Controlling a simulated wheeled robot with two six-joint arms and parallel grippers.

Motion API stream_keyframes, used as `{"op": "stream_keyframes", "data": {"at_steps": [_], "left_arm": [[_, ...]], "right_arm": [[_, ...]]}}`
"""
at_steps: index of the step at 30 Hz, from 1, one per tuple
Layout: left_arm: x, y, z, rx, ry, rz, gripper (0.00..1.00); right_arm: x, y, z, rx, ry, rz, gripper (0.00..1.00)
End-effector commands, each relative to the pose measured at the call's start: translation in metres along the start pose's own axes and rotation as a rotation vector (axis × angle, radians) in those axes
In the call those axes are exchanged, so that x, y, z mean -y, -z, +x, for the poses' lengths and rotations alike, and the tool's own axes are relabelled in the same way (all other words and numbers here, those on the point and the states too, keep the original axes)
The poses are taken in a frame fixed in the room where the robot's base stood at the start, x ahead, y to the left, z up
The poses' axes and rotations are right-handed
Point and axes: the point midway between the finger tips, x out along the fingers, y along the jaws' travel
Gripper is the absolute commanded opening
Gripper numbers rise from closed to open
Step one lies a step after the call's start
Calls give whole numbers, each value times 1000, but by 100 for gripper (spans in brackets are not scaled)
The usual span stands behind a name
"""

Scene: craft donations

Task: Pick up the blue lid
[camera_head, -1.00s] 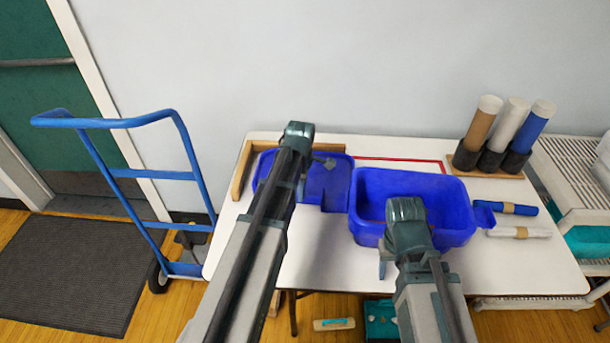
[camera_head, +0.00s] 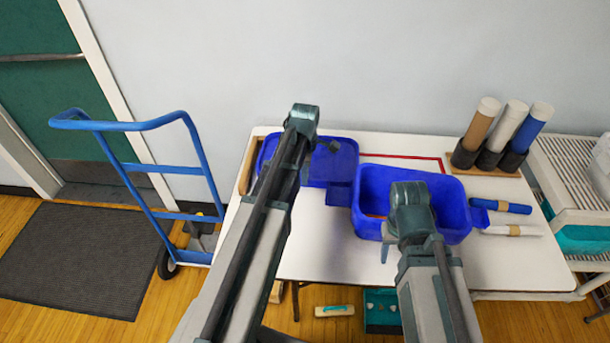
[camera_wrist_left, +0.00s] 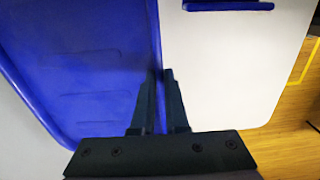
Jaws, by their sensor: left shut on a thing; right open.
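The flat blue lid (camera_head: 340,165) is at the table's left back, left of the blue bin (camera_head: 455,200). It covers most of the wooden rail behind it and appears raised off the table. My left gripper (camera_head: 328,146) is shut on the lid's edge. In the left wrist view, the fingers (camera_wrist_left: 160,80) pinch the edge of the lid (camera_wrist_left: 75,75), with white table beyond. My right gripper (camera_head: 386,252) is open and empty near the bin's front left corner; its wrist hides part of the bin and one finger.
A wooden rail (camera_head: 245,170) shows at the table's left edge. Upright rolls (camera_head: 507,130) stand in a holder at the back right. A blue roll (camera_head: 505,206) and a white roll (camera_head: 512,230) lie right of the bin. The table's front middle (camera_head: 325,240) is clear. A blue hand truck (camera_head: 165,172) stands left.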

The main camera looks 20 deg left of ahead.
Motion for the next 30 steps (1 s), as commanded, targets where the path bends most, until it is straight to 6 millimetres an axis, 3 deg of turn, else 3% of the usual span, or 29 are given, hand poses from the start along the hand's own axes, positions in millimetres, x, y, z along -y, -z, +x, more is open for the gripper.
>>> {"op": "stream_keyframes", "data": {"at_steps": [2,4,18,24,30], "left_arm": [[-2,1,-15,0,-1,-1,0],[-20,12,-7,0,-1,-3,0],[-112,81,-7,0,-1,-3,0],[-135,99,-7,0,-1,-2,0],[-144,107,-7,0,-1,0,0]], "right_arm": [[-1,-1,-14,0,0,0,50],[-1,0,-7,0,0,0,50],[-1,0,-7,0,0,0,50],[-1,0,-7,0,0,0,50],[-1,0,-7,0,0,0,50]]}}
